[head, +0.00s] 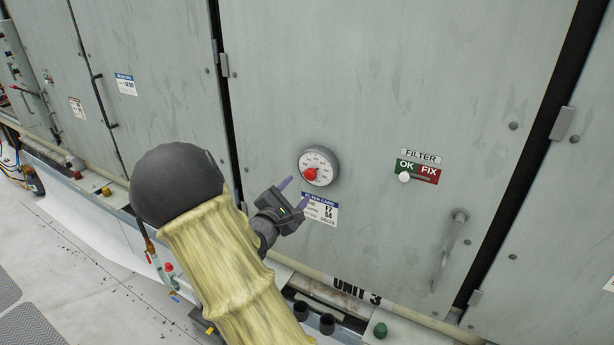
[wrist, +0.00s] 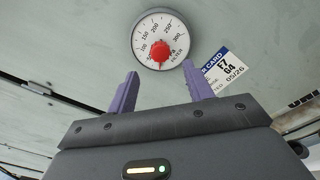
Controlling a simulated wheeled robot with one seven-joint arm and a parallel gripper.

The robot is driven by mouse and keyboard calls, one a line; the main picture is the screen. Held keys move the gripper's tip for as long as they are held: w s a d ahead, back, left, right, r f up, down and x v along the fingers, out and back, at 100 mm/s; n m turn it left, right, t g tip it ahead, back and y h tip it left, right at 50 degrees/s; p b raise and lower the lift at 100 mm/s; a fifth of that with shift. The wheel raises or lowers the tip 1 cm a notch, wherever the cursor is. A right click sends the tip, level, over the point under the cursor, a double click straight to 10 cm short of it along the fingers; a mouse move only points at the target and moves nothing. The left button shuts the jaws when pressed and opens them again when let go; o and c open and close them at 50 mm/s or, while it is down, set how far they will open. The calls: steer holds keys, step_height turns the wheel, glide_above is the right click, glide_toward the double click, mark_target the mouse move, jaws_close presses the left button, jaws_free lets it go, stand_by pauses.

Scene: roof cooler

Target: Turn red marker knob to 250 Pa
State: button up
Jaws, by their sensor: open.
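The red marker knob (head: 310,174) sits at the lower part of a round white dial gauge (head: 322,160) on a grey cabinet door. In the wrist view the red knob (wrist: 160,53) is near the bottom of the dial face (wrist: 160,25), whose scale shows 100, 150, 200, 250 and 300. My gripper (head: 295,192) is open and empty, just below and left of the dial. In the wrist view its two purple fingers (wrist: 158,80) stand apart, below the knob, with the knob between their lines. They do not appear to touch it.
A filter card (head: 320,209) is fixed below the dial, close to my fingers. An OK/FIX slider with a white knob (head: 404,177) is to the right. A door handle (head: 449,250) sticks out further right. The door around the dial is otherwise flat and clear.

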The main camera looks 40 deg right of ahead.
mark_target(309, 177)
steer(key=p+x, duration=0.2)
steer(key=x, duration=0.5)
steer(key=shift+w+d, duration=0.1)
steer(key=shift+d, duration=0.05)
steer(key=c, duration=1)
steer(key=shift+o, duration=0.2)
